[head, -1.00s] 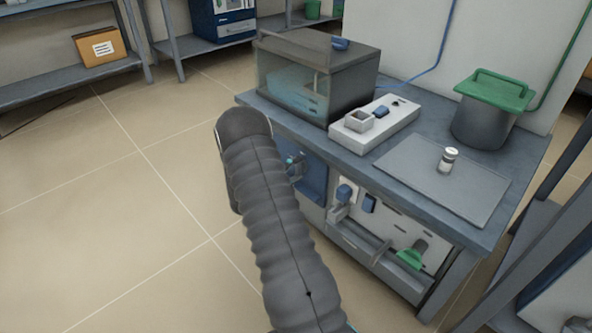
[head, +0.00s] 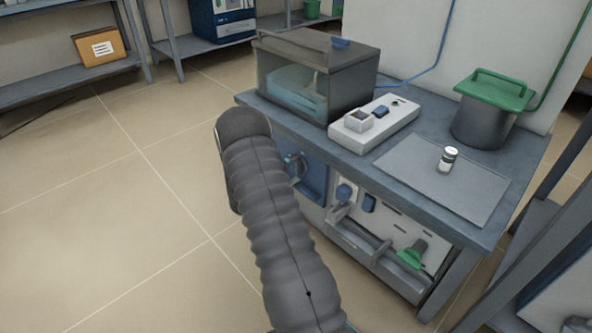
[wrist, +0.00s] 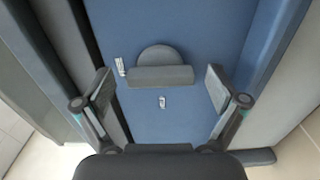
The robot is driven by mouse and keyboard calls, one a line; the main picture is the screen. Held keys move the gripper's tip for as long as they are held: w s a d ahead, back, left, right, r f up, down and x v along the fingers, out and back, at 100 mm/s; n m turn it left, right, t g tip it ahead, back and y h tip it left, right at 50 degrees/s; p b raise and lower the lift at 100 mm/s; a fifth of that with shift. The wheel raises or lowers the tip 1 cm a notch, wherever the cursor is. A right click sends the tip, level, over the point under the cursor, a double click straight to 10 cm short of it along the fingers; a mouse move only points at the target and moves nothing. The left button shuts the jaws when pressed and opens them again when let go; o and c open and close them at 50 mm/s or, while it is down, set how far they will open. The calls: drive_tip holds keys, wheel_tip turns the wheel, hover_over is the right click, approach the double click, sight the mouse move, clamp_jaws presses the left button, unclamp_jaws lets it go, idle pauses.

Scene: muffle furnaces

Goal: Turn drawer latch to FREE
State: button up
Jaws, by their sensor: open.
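The latch (wrist: 160,76) is a grey bar knob on a round grey disc, mounted on a blue front panel (wrist: 185,30) in the wrist view. Its bar lies crosswise in that view. Two small white labels sit beside and below it, too small to read. My gripper (wrist: 160,85) is open, with one finger on each side of the knob and a gap at both sides. In the head view the blue panel (head: 314,182) shows under the bench beside my arm, which hides much of it. The gripper is mostly hidden there.
The grey bench (head: 360,148) carries a glass-fronted box (head: 290,85), a white control unit (head: 385,122), a small vial (head: 448,160) and a green-lidded pot (head: 485,115). A white panel with a green handle (head: 412,255) is right of the blue panel. Floor at left is clear.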

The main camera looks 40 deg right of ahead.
drive_tip(key=s+a, duration=0.1)
drive_tip(key=a, duration=1.1)
idle(0.5)
